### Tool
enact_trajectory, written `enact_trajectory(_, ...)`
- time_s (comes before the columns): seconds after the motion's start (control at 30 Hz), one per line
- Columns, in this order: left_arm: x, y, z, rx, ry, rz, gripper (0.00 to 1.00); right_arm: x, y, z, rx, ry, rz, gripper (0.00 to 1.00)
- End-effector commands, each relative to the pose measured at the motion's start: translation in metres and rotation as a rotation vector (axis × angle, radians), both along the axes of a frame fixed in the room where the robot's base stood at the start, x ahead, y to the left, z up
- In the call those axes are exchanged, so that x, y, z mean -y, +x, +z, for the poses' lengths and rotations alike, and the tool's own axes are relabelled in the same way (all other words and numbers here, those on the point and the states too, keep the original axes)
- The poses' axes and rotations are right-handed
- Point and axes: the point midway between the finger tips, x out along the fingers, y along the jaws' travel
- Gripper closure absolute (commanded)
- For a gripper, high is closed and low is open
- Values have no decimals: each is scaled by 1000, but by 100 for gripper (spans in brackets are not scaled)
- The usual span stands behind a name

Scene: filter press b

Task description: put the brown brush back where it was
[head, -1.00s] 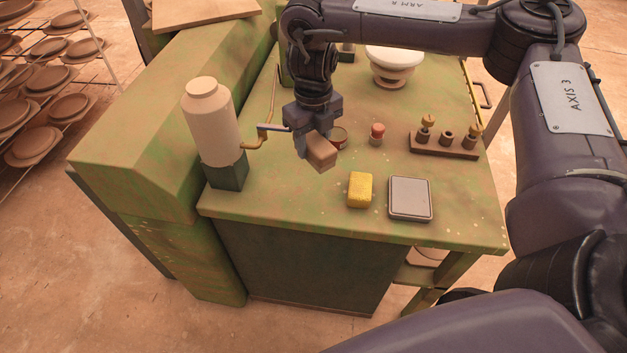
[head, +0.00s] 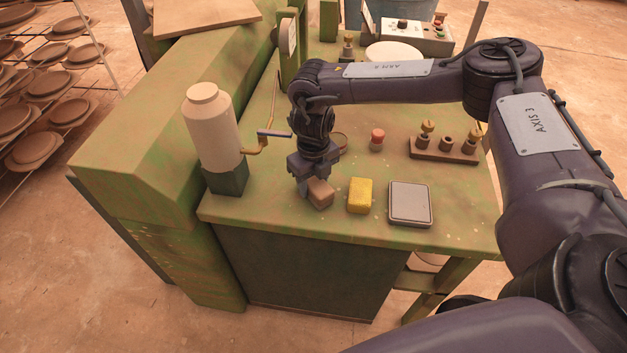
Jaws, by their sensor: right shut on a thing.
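My right gripper (head: 312,178) points down near the front edge of the green bench. It is shut on the brown brush (head: 320,195), a small brown block, and its fingers cover the upper part. The brush is low, at or just above the bench top; I cannot tell whether it touches. It is just left of a yellow block (head: 360,195), with a narrow gap between them. My left gripper is not in view.
A grey square pad (head: 410,203) lies right of the yellow block. A cream bottle (head: 211,130) on a dark base, with a crank handle (head: 272,134), stands at left. Behind are a red-capped jar (head: 377,139), a partly hidden round tin (head: 340,141) and a peg rack (head: 444,147).

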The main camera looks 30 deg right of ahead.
Motion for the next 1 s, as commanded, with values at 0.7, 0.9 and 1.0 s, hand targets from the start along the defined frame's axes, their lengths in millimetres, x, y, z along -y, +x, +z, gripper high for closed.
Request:
enact_trajectory(0.7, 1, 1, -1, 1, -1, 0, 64, 0, 1, 10, 2, 1, 0, 35)
enact_trajectory(0.9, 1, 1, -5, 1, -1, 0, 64, -1, 1, 49, 4, 3, 0, 35)
enact_trajectory(1.0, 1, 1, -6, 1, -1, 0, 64, 0, 1, 72, 5, 1, 0, 35)
